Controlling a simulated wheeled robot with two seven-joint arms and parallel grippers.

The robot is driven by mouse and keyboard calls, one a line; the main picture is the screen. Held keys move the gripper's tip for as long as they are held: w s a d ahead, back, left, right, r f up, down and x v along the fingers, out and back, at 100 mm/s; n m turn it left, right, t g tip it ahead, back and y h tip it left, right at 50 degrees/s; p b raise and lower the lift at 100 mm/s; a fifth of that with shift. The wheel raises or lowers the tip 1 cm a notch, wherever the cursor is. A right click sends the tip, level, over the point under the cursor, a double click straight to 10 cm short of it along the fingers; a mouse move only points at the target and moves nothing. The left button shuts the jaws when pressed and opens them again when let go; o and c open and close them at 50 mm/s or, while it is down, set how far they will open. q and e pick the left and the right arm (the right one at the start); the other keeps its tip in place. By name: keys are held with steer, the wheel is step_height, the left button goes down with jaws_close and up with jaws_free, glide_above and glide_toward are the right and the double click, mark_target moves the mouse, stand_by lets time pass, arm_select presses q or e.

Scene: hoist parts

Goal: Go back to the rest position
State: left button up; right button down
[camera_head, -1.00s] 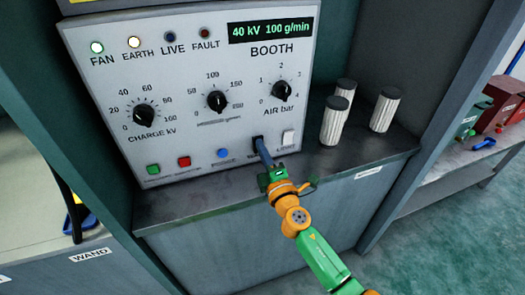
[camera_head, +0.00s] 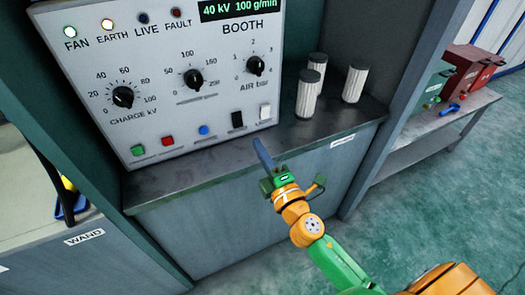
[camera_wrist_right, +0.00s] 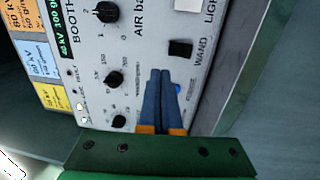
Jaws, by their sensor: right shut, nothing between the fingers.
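My right gripper (camera_head: 263,153) is in front of the booth control panel (camera_head: 180,115), just past the edge of the counter. Its blue fingers are shut together with nothing between them, and they also show in the right wrist view (camera_wrist_right: 161,95). The fingers are apart from the panel. The black WAND switch (camera_head: 237,119) and the white LIGHT switch (camera_head: 265,112) sit at the panel's lower right. The FAN lamp (camera_head: 70,31) and EARTH lamp (camera_head: 107,24) are lit; LIVE and FAULT look dark. My left gripper is not in view.
Three pale ribbed cylinders with dark caps (camera_head: 308,94) stand on the grey counter (camera_head: 215,162) right of the panel. A side bench (camera_head: 440,125) at the right holds a green and a red box (camera_head: 470,68). Open floor (camera_head: 440,190) lies at the right.

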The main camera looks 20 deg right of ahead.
steer(key=shift+s+r, duration=0.2)
steer(key=shift+s, duration=0.65)
steer(key=s+d+f+m+g+p, duration=0.1)
steer(key=s+f+m+g, duration=0.2)
steer(key=f, duration=0.7)
steer(key=s+f+m+g+h+p, duration=0.15)
steer(key=s+f+g, duration=0.25)
steer(key=f, duration=0.5)
steer(key=s+d+f+m+g+y, duration=0.1)
steer(key=s+f+m+g, duration=0.25)
steer(key=f, duration=0.65)
steer(key=s+f+m+g+p, duration=0.1)
steer(key=s+f+m+g, duration=0.3)
steer(key=s, duration=0.9)
steer(key=s+f+m+g, duration=0.4)
steer(key=s+f, duration=0.4)
steer(key=s, duration=0.4)
steer(key=shift+s+a+p, duration=0.2)
steer(key=shift+s+p, duration=0.15)
steer(key=shift+s, duration=0.05)
steer(key=shift+f, duration=0.1)
